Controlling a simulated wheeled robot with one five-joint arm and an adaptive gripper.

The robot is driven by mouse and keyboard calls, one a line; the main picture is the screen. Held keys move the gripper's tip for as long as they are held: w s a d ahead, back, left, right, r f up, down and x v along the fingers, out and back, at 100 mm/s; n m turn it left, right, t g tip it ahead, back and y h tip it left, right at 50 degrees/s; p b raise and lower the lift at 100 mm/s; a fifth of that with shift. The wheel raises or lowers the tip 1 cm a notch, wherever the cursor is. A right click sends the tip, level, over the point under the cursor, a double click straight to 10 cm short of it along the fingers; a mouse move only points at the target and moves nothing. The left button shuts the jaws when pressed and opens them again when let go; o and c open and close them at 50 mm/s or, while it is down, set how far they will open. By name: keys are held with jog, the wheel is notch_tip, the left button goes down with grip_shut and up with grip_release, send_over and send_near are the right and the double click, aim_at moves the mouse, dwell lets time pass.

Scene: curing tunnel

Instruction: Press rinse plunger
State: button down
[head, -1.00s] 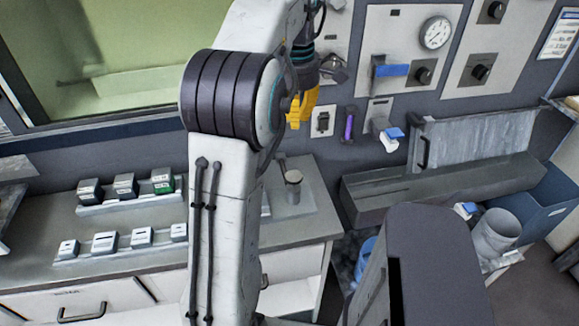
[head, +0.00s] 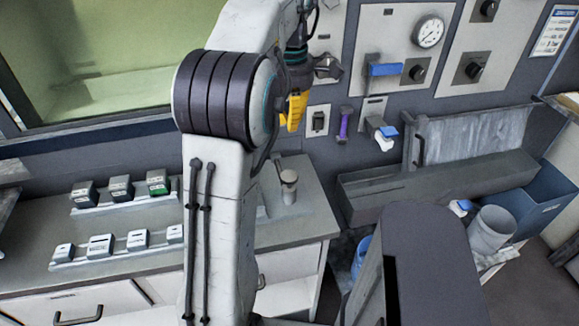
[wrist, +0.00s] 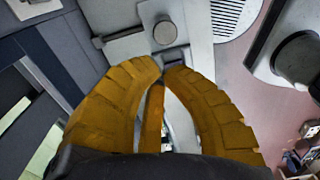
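A short grey post with a round cap (head: 289,177), which looks like the rinse plunger, stands upright on a flat plate at the right end of the counter. In the wrist view a round grey cap (wrist: 165,32), likely the same one, shows just beyond my fingertips. My gripper (head: 293,128) has yellow fingers pointing down, above the post in the head view and apart from it. In the wrist view the fingertips (wrist: 165,66) are nearly together with nothing clearly held between them.
Small grey blocks (head: 121,188) stand in two rows on the counter left of my arm. A wall panel with a gauge (head: 429,33), knobs and a blue-handled lever (head: 386,69) is at the right. A trough (head: 430,185) runs below it.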

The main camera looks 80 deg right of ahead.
jog(key=p, duration=0.4)
send_over(289, 173)
notch_tip(289, 173, down, 9)
notch_tip(289, 173, down, 3)
jog(key=p, duration=0.2)
jog(key=shift+r+p, duration=0.2)
jog(key=shift+p, duration=0.2)
jog(key=shift+f, duration=1.1)
notch_tip(289, 173, down, 3)
jog(key=b, duration=0.4)
jog(key=shift+r, duration=0.15)
